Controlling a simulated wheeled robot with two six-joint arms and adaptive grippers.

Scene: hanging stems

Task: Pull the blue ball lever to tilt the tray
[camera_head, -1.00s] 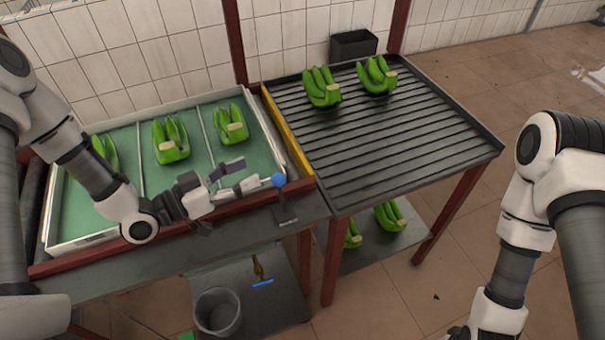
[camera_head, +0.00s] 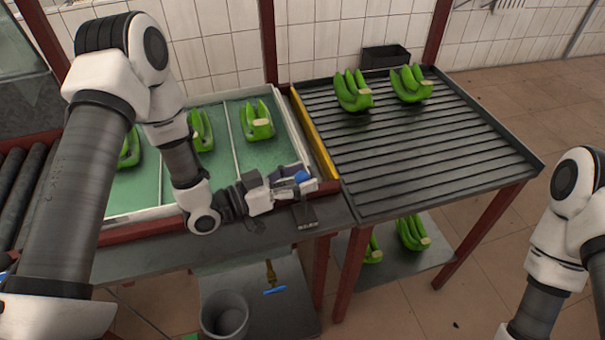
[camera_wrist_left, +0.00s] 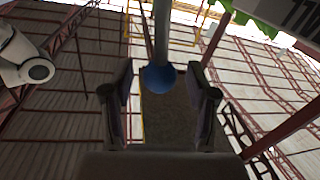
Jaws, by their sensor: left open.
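The blue ball (camera_head: 301,176) of the lever is at the front right corner of the green-bottomed tray (camera_head: 286,122). In the left wrist view the ball (camera_wrist_left: 160,78) sits between the two fingers, with a thin rod behind it. My left gripper (camera_head: 294,181) is open around the ball, with gaps visible on both sides in the wrist view. The lever's dark base (camera_head: 305,215) is on the grey ledge. The tray holds several green banana bunches (camera_head: 257,121). My right arm is at the right; its gripper is out of view.
A ribbed dark table (camera_head: 420,150) with two banana bunches (camera_head: 353,91) stands to the right, behind a yellow strip (camera_head: 315,138). More bananas (camera_head: 412,232) lie on its lower shelf. A grey bucket (camera_head: 225,316) stands below the ledge. Rollers (camera_head: 22,190) are at the left.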

